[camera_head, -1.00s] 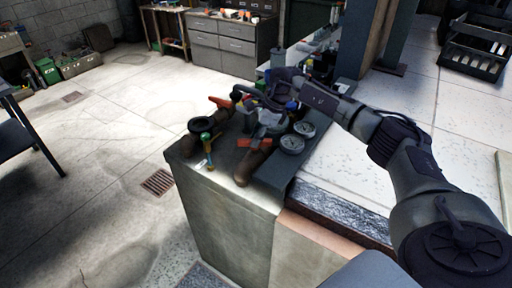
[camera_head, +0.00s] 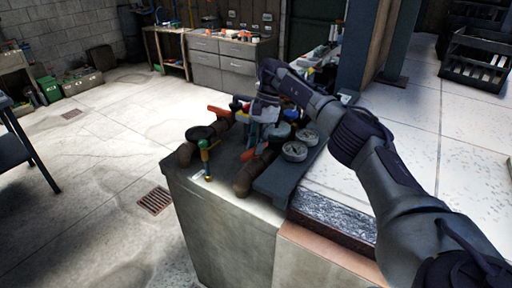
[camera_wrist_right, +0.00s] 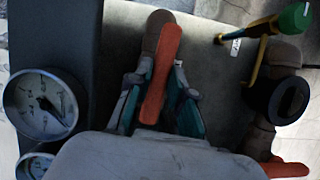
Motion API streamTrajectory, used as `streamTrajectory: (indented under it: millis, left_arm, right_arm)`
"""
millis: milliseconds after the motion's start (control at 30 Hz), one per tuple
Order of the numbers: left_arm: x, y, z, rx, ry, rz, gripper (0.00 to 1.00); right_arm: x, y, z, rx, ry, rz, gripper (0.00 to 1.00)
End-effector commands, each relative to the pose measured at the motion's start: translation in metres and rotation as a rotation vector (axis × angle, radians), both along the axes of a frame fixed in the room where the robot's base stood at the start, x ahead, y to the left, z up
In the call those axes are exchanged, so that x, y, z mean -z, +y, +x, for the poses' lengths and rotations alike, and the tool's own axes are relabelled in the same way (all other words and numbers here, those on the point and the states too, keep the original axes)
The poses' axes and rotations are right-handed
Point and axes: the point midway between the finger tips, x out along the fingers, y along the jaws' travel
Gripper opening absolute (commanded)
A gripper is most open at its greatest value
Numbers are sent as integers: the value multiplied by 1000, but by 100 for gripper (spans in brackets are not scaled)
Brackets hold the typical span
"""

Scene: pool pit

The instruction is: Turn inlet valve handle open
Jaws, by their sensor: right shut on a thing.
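An orange lever handle (camera_head: 257,151) sits on a brown pipe (camera_head: 244,180) on top of the concrete block. The same handle (camera_wrist_right: 161,72) runs up the middle of the right wrist view. My right gripper (camera_wrist_right: 163,88) is shut on this handle, one finger on each side of it. In the head view the right gripper (camera_head: 264,124) comes down over the valve from behind and partly hides it. A second orange handle (camera_head: 218,111) lies farther back on another pipe, and its end shows in the wrist view (camera_wrist_right: 287,170). My left gripper is not in view.
Two round gauges (camera_head: 295,151) stand right of the gripped valve. A black handwheel (camera_head: 199,133) and a yellow-bodied valve with a green knob (camera_wrist_right: 298,17) stand left of it in the head view. The concrete block (camera_head: 215,225) has sharp edges. Open floor lies left.

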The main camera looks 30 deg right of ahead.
Motion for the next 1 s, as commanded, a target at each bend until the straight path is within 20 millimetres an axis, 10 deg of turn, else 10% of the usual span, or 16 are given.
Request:
streamTrajectory:
  millis: [800,833,1000]
  left_arm:
    - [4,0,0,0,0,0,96]
    - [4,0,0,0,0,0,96]
    - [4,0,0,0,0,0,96]
  right_arm:
    - [-1,0,1,-120,-6,-1,0]
    - [-1,0,1,-120,-6,-1,24]
    - [-1,0,1,-120,-5,-1,46]
